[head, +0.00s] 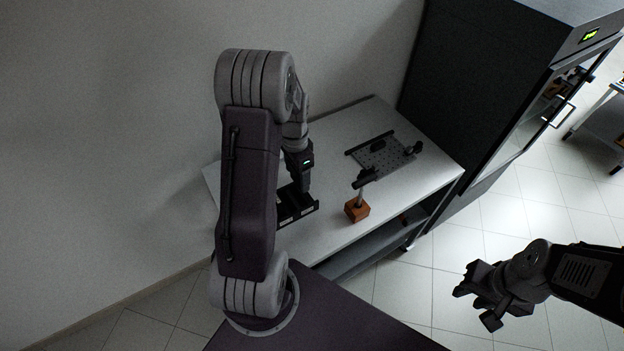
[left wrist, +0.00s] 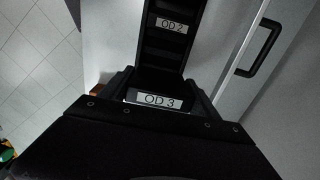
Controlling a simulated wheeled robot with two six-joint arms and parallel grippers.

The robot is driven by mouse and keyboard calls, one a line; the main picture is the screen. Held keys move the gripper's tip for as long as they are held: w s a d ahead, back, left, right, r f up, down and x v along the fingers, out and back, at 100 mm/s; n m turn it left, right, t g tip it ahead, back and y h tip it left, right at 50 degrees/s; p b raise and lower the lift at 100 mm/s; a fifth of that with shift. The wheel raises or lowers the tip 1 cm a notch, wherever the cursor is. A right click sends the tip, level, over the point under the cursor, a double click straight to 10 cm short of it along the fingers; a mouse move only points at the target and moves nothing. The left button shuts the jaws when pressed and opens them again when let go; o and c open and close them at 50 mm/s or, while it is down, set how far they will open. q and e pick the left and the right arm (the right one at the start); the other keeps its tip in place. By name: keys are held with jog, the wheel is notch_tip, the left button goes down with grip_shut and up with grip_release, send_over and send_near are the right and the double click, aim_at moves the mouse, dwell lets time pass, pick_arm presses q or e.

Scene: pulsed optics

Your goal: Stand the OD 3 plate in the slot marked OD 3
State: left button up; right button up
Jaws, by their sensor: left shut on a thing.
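My left gripper (head: 304,190) points down at the black slotted rack (head: 296,208) on the table. In the left wrist view its fingers (left wrist: 160,92) are closed on a dark plate, largely hidden, with a white OD 3 label (left wrist: 157,99) between them. I cannot tell whether that label is on the plate or the rack. The rack shows a slot label OD 2 (left wrist: 171,25) beyond the fingers. How deep the plate sits is hidden. My right gripper (head: 468,281) is open and empty, off the table at the lower right.
A perforated plate with dark mounts (head: 385,158) lies farther back on the table (head: 330,140). A tall dark cabinet (head: 470,80) stands behind at the right. A handle (left wrist: 259,48) shows in the left wrist view.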

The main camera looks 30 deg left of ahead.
aim_at(297, 183)
pick_arm(q)
jog(key=shift+a, duration=0.2)
jog(key=shift+f, duration=0.1)
jog(key=shift+d+f+b, duration=0.15)
jog(key=shift+f+b, duration=0.45)
jog(key=shift+b, duration=0.15)
notch_tip(297, 183, down, 3)
jog(key=b, duration=0.3)
jog(key=shift+r, duration=0.1)
